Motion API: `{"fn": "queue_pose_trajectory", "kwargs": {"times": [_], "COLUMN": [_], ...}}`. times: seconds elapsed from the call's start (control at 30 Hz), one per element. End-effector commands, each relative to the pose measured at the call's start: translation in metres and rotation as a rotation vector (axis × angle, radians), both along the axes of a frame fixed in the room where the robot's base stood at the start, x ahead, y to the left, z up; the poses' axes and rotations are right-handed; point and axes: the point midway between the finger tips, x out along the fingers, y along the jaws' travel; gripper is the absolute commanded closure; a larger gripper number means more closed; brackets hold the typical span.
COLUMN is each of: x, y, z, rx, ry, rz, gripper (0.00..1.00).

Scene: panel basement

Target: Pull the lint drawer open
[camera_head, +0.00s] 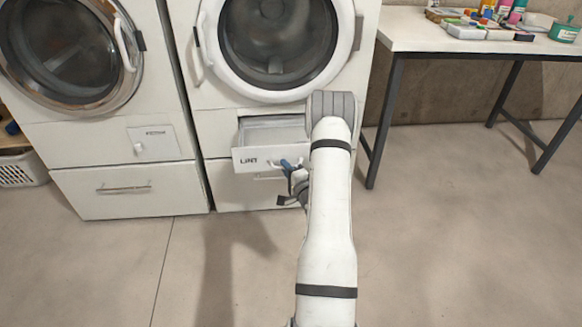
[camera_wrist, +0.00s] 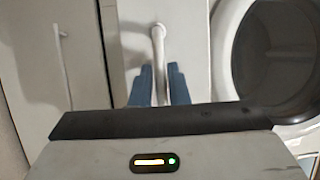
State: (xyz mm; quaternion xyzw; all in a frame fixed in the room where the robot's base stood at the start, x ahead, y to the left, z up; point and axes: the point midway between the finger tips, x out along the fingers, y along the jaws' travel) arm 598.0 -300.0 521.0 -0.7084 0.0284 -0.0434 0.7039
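The lint drawer (camera_head: 245,160), a white box with "LINT" on its front, stands pulled out from the right-hand machine, below its round door. Its inside shows from above in the head view. My gripper (camera_head: 289,164) is at the right part of the drawer front. In the wrist view my gripper's two blue fingers (camera_wrist: 160,88) lie on either side of the white bar handle (camera_wrist: 158,45), close against it, and appear shut on it. My arm hides the right end of the drawer in the head view.
A second machine (camera_head: 155,95) stands at left with a small closed panel (camera_head: 154,143) and a lower drawer (camera_head: 130,192). A table (camera_head: 430,35) with bottles and boxes stands at right. The floor in front is clear. A white basket (camera_head: 22,170) sits far left.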

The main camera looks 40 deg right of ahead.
Motion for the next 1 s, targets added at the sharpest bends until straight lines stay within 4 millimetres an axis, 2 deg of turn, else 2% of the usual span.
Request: {"fn": "queue_pose_trajectory", "kwargs": {"times": [0.03, 0.17, 0.47, 0.57, 0.8, 1.0], "x": [-0.001, -0.002, -0.007, -0.019, -0.06, -0.08], "y": [-0.002, -0.004, -0.007, -0.007, -0.001, 0.001], "z": [0.0, 0.0, 0.001, 0.001, 0.0, -0.001], "rx": [0.0, 0.0, 0.0, 0.002, 0.004, 0.001], "ry": [0.0, -0.001, 0.0, 0.002, 0.002, 0.001], "rz": [-0.004, -0.01, -0.017, -0.02, -0.019, -0.017], "gripper": [0.81, 0.7, 0.7, 0.7, 0.7, 0.7]}}
